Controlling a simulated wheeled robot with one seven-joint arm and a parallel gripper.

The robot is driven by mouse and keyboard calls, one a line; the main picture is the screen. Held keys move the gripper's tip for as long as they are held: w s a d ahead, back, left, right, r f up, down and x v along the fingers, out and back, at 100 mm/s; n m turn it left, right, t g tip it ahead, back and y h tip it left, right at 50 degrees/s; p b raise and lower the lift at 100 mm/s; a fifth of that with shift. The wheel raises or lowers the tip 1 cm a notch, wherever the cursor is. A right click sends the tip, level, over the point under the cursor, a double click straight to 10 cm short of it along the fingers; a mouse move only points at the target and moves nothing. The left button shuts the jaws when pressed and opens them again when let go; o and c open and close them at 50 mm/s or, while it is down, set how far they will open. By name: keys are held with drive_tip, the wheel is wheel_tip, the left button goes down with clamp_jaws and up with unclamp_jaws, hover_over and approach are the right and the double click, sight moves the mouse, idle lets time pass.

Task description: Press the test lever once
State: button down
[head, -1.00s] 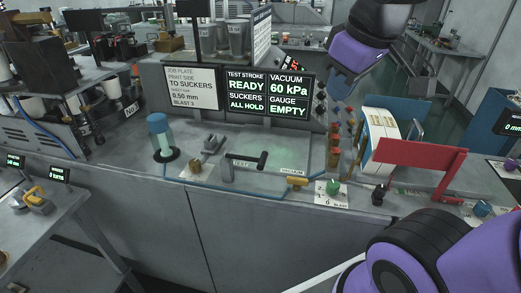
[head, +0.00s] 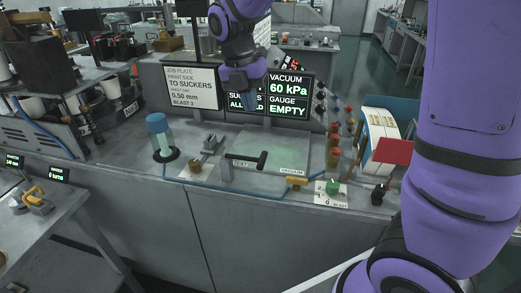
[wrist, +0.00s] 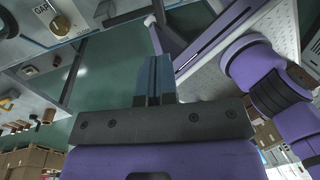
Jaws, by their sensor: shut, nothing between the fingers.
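My gripper (head: 250,104) hangs above and behind the lever in the head view, in front of the display, and is apart from the lever. Its blue fingers (wrist: 154,76) are together with nothing between them in the wrist view. The lever cannot be made out in the wrist view. My gripper hides part of the display (head: 288,98), which still reads VACUUM 60 kPa and GAUGE EMPTY.
A pale plate (head: 285,150) lies behind the lever. A blue-capped cylinder (head: 160,135) stands to the left. A red panel (head: 394,151) stands farther right.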

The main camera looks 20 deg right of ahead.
sight(262, 157)
drive_tip(key=shift+w+f, duration=0.1)
idle(0.3)
drive_tip(key=f, duration=0.4)
drive_tip(key=s+d+f, duration=0.1)
drive_tip(key=f, duration=0.4)
drive_tip(key=d+f, duration=0.1)
drive_tip(key=f, duration=0.3)
drive_tip(key=shift+s+f, duration=0.35)
